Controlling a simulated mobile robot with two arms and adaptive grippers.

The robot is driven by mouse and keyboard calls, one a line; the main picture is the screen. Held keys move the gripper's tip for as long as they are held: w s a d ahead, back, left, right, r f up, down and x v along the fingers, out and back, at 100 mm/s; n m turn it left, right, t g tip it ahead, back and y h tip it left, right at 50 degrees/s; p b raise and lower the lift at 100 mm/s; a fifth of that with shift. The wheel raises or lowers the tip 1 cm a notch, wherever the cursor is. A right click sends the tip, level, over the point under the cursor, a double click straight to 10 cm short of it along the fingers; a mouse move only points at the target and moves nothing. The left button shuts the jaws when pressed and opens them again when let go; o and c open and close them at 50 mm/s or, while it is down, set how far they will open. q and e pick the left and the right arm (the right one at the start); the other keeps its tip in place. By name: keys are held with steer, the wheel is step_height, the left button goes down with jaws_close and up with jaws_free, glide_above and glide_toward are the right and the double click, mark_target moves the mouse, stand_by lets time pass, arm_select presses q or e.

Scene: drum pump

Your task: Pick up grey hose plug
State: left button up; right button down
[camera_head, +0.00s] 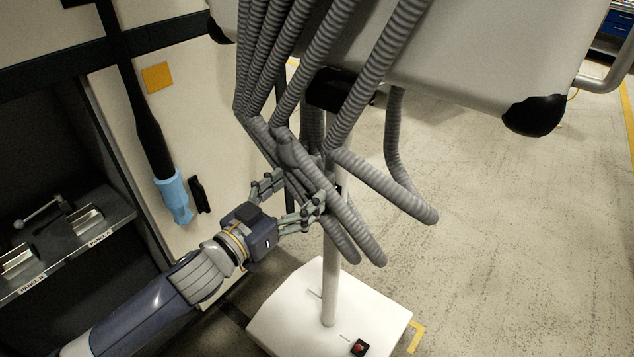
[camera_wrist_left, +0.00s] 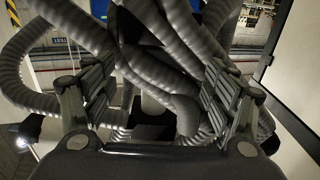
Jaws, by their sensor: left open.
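Several grey corrugated hoses (camera_head: 370,182) hang in a bundle from the pale pump housing, with their ends low around a white post. I cannot tell which one is the grey hose plug, or whether a separate plug is among them. My left gripper (camera_head: 296,195) is open at the lower part of the bundle, with hoses close to or between its fingers. In the left wrist view, its two fingers (camera_wrist_left: 155,97) stand apart, with grey hoses (camera_wrist_left: 165,68) between and beyond them. Contact cannot be told. My right gripper is not in view.
The pump housing (camera_head: 480,70) hangs above. The white post (camera_head: 331,270) rises from a white base (camera_head: 300,320) with a red switch. A blue-ended black hose (camera_head: 173,195) hangs at the left, near a dark shelf (camera_head: 110,215). The floor at right is clear.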

mark_target(310, 181)
arm_select(q)
steer(key=shift+w+d, duration=0.35)
steer(key=shift+w, duration=0.05)
steer(key=shift+w+d+r, duration=0.15)
steer(key=shift+w+d, duration=0.15)
steer(key=shift+w, duration=0.05)
steer(key=p+x, duration=0.1)
steer(key=x, duration=0.3)
steer(key=shift+d+p, duration=0.2)
steer(key=shift+p, duration=0.1)
steer(key=shift+w+d, duration=0.15)
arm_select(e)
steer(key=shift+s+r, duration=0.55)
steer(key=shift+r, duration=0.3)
arm_select(q)
steer(key=c, duration=1.2)
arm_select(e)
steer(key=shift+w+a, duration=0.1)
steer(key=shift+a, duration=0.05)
